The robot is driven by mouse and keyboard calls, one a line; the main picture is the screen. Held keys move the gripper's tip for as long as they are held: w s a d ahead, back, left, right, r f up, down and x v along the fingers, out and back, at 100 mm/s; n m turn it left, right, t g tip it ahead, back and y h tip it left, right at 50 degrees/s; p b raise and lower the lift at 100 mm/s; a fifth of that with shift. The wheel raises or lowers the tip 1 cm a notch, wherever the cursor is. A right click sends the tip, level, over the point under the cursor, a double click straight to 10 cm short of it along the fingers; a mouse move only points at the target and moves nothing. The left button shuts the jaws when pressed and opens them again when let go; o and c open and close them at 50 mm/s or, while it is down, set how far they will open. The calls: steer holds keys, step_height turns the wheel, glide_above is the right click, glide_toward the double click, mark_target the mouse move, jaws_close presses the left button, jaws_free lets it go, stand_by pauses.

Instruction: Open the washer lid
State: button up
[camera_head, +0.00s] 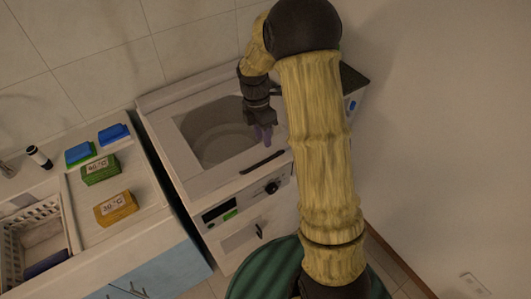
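The white washer (232,247) stands left of my arm, in the middle of the view. Its top lid (208,183) looks closed and flat, with a large window (205,135) through which a round drum faintly shows. A dark handle bar (262,163) sits at the lid's front edge. My gripper (264,134) points down over the right part of the window, just behind the handle. Its fingers look small and purplish, and I see nothing held. I cannot tell how far apart the fingers are or whether they touch the lid.
The counter to the left holds a green box (100,170), a yellow box (116,207), blue-topped sponges (79,153) and a white basket (15,247). A small dark-and-white bottle (39,157) stands near the wall. Tiled wall is behind; a plain wall is at right.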

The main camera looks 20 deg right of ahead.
glide_above(265, 154)
steer(key=s+a, duration=0.1)
steer(key=s, duration=0.4)
step_height(265, 154, down, 8)
steer(key=shift+w+a+r+p, duration=0.1)
steer(key=shift+w+p, duration=0.05)
steer(key=shift+p, duration=0.3)
steer(key=shift+c, duration=0.2)
jaws_close()
